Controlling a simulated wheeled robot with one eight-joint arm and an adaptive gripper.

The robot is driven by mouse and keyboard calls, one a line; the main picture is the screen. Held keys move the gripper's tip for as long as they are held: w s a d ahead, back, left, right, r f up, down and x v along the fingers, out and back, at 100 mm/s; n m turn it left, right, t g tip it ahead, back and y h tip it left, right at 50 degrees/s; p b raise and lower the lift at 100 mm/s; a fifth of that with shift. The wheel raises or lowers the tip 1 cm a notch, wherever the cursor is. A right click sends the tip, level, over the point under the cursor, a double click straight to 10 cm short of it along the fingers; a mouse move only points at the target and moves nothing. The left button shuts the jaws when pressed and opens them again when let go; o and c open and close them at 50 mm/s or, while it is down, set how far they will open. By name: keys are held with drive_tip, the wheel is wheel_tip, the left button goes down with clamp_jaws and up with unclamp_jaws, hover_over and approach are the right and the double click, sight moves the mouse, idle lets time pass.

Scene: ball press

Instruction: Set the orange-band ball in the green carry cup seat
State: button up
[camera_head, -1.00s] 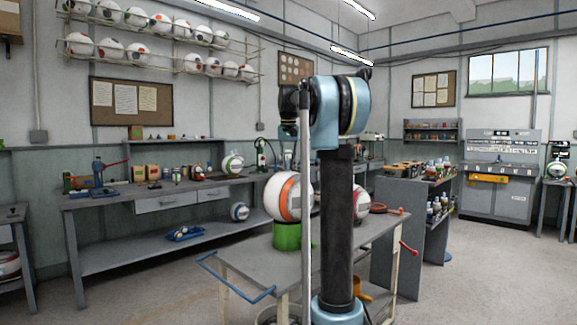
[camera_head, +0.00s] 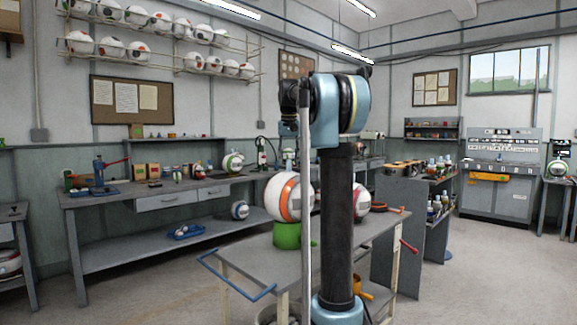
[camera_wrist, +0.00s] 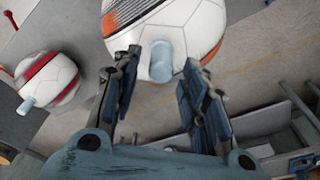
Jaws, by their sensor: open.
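The orange-band ball (camera_head: 290,196), white with an orange stripe, sits at the top of the green carry cup (camera_head: 287,236) on the grey trolley. The head view does not show how deep the ball rests in the seat. In the wrist view the ball (camera_wrist: 180,28) is at the top, with a pale blue peg (camera_wrist: 161,62) sticking out towards me. My gripper (camera_wrist: 160,85) is open, its two fingers either side of and below the peg, with visible space between them. The gripper is hidden in the head view; the cup is not made out in the wrist view.
A red-band ball (camera_wrist: 52,80) with its own peg lies left in the wrist view; it is partly hidden behind my column in the head view (camera_head: 361,197). The trolley (camera_head: 255,266) has a blue handle (camera_head: 235,277) and free top left of the cup.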

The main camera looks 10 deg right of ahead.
wheel_tip(320, 180, up, 11)
drive_tip(key=s, duration=0.1)
drive_tip(key=shift+s+a+f, duration=0.15)
drive_tip(key=shift+s, duration=0.15)
drive_tip(key=s+f+n, duration=0.1)
drive_tip(key=s+f, duration=2)
drive_tip(key=f, duration=0.4)
drive_tip(key=s+f+n, duration=0.1)
drive_tip(key=s+f, duration=2)
drive_tip(key=f, duration=0.4)
drive_tip(key=shift+s+d+t, duration=0.2)
drive_tip(key=shift+s+t, duration=0.05)
drive_tip(key=shift+t, duration=0.05)
drive_tip(key=shift+w+f, duration=0.15)
drive_tip(key=shift+w, duration=0.3)
drive_tip(key=shift+c, duration=0.2)
